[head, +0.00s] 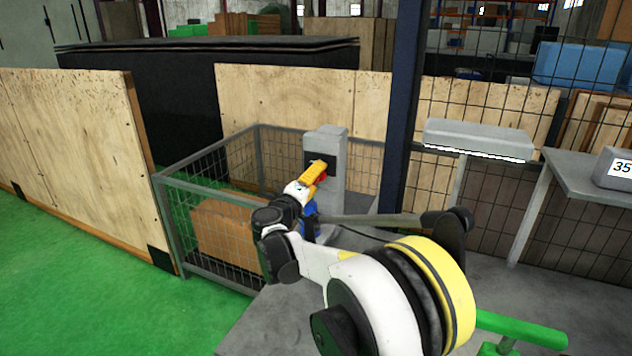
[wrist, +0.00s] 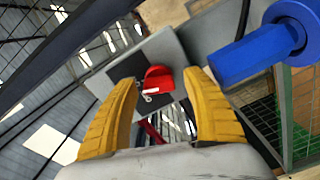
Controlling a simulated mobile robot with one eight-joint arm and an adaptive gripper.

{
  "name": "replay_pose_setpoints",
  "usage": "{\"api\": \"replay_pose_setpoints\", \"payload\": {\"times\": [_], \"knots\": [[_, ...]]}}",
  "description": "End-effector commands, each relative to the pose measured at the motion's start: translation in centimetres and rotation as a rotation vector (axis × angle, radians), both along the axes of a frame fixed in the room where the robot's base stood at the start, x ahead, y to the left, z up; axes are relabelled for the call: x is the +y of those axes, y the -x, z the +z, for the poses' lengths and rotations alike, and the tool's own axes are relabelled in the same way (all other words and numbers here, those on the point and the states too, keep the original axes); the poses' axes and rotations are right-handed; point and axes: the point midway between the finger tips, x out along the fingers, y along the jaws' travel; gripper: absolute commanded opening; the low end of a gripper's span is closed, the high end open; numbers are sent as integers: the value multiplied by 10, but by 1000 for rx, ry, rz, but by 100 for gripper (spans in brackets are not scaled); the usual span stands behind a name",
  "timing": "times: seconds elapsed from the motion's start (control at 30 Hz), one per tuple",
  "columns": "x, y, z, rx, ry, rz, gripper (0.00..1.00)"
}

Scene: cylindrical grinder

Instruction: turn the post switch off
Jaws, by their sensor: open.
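The post switch is a red knob (wrist: 158,79) on a dark plate, set on the grey post (head: 333,150). In the wrist view it lies between my two yellow fingertips, with a small pale metal piece at its lower left. In the head view only a bit of the red knob (head: 322,178) shows beside my fingers. My gripper (head: 318,167) is open and points at the switch face. It also shows in the wrist view (wrist: 160,77), one finger on each side of the knob. I cannot tell whether the fingers touch it.
A wire mesh cage (head: 210,170) with a cardboard box (head: 228,235) stands left of the post. A blue cylindrical part (wrist: 255,50) sits close to the right finger. A dark upright column (head: 404,110) and a grey table (head: 590,178) are to the right.

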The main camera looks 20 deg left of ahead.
Motion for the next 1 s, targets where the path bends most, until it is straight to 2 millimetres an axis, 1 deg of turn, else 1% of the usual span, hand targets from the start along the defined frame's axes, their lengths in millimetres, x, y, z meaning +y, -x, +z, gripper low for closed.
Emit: {"api": "replay_pose_setpoints", "payload": {"times": [0.1, 0.3, 0.37, 0.4, 0.47, 0.5, 0.77, 1.0], "knots": [[-1, -3, 0, 0, 0, -1, 58], [-1, -3, 0, 0, 0, 0, 58], [-1, -3, 1, 0, 0, 0, 41], [-1, -3, 1, 0, 0, 0, 29], [-1, -3, 1, 0, 0, 0, 10], [-1, -3, 1, 0, 0, 0, 5], [-1, -3, 1, 0, 6, 0, 5], [0, -3, 1, 6, 80, 0, 5]]}}
